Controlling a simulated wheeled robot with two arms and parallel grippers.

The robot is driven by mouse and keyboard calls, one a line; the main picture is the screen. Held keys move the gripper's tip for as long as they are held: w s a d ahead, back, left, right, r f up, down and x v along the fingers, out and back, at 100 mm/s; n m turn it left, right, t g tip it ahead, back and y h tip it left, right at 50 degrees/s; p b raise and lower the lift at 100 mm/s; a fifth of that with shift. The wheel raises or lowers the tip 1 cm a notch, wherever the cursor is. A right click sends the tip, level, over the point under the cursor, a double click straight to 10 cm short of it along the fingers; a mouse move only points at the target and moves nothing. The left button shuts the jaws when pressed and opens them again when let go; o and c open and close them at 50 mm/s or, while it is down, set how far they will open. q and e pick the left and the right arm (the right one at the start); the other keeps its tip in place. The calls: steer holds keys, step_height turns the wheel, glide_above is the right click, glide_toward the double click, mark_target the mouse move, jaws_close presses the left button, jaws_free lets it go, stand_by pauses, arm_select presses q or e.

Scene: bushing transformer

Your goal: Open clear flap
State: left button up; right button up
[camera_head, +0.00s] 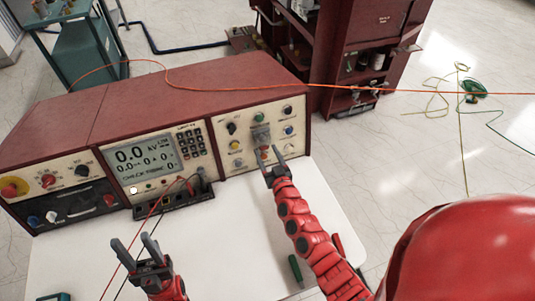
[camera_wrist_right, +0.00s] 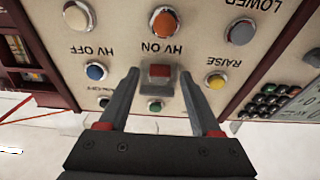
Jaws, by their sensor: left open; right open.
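The clear flap (camera_head: 261,134) is a small greyish square cover on the right section of the control panel, above a red button. It also shows in the right wrist view (camera_wrist_right: 159,75), where the picture is upside down, as a small square with a reddish patch. My right gripper (camera_head: 268,155) is open and empty just in front of the panel, below the flap in the head view. In the wrist view its fingertips (camera_wrist_right: 160,73) lie on either side of the flap; contact cannot be told. My left gripper (camera_head: 134,245) is open and empty over the white table.
The red-brown console (camera_head: 190,82) stands on the white table (camera_head: 210,250). Blue (camera_wrist_right: 96,72) and yellow (camera_wrist_right: 217,80) buttons flank the flap. Test leads run from the console's front past my left gripper. An orange cable (camera_head: 215,89) crosses above the console. A green-handled tool (camera_head: 295,271) lies beside my right arm.

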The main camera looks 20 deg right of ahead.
jaws_close()
steer(key=shift+r+p, duration=0.2)
steer(key=shift+p, duration=0.3)
step_height(320, 180, up, 10)
steer(key=g+p, duration=0.7)
steer(key=g, duration=1.1)
glide_above(268, 133)
steer(key=s+a, duration=0.2)
steer(key=s, duration=0.3)
steer(key=shift+w+d+r+h, duration=0.1)
steer(key=shift+w+r+h, duration=0.1)
steer(key=shift+h, duration=0.1)
